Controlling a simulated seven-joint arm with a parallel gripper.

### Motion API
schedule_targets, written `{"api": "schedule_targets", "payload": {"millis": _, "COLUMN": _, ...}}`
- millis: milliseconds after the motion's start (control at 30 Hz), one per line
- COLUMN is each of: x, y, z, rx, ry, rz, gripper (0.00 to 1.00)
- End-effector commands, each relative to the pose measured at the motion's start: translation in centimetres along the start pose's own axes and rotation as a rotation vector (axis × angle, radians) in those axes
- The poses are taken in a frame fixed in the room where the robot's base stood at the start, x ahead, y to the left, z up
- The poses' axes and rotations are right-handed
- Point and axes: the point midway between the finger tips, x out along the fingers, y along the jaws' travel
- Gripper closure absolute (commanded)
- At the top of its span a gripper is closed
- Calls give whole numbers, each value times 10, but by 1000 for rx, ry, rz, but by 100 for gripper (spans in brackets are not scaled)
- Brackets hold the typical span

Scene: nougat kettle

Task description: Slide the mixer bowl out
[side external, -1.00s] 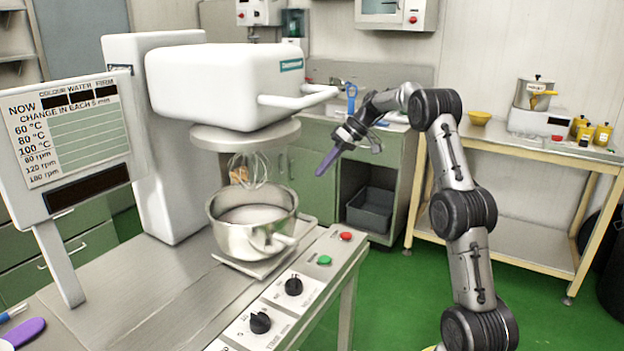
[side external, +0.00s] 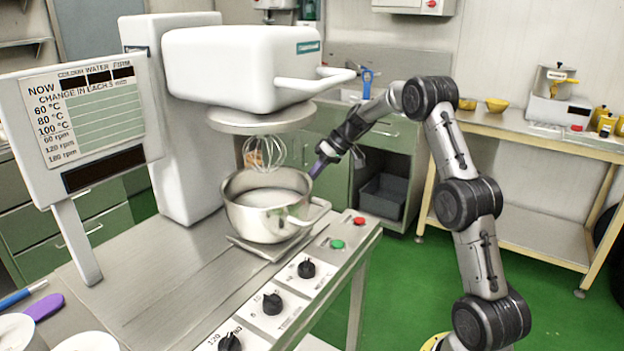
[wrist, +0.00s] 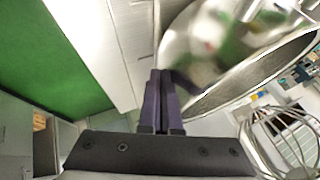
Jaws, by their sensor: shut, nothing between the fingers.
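The steel mixer bowl (side external: 258,221) holds something pale and sits upright on a flat plate (side external: 262,247) under the mixer head (side external: 235,72). Its looped handle (side external: 313,214) points to the right. My gripper (side external: 316,170) has shut purple fingers. It is at the bowl's right rim, above the handle. In the wrist view the shut fingers (wrist: 163,92) are close beside the shiny bowl wall (wrist: 205,50), with nothing between them. I cannot tell whether they touch the bowl. The wire whisk (side external: 265,152) hangs over the bowl; it also shows in the wrist view (wrist: 285,135).
The mixer's white lever (side external: 315,80) juts out above my gripper. Knobs (side external: 272,303) and a green button (side external: 337,244) line the table's front edge. A sign board (side external: 85,125) stands left. The steel tabletop (side external: 150,275) left of the bowl is clear.

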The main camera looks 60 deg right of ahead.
Motion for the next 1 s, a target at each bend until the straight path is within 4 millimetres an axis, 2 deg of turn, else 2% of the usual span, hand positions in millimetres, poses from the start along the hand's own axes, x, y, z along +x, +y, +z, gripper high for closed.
{"api": "schedule_targets", "payload": {"millis": 267, "x": 0, "y": -2, "z": 0, "rx": 0, "ry": 0, "rz": -1, "gripper": 100}}
{"api": "schedule_targets", "payload": {"millis": 433, "x": 6, "y": -19, "z": 5, "rx": -2, "ry": -2, "rz": -3, "gripper": 100}}
{"api": "schedule_targets", "payload": {"millis": 567, "x": 17, "y": -46, "z": 12, "rx": -3, "ry": -5, "rz": -6, "gripper": 100}}
{"api": "schedule_targets", "payload": {"millis": 1000, "x": 65, "y": -167, "z": 44, "rx": -5, "ry": -6, "rz": -7, "gripper": 100}}
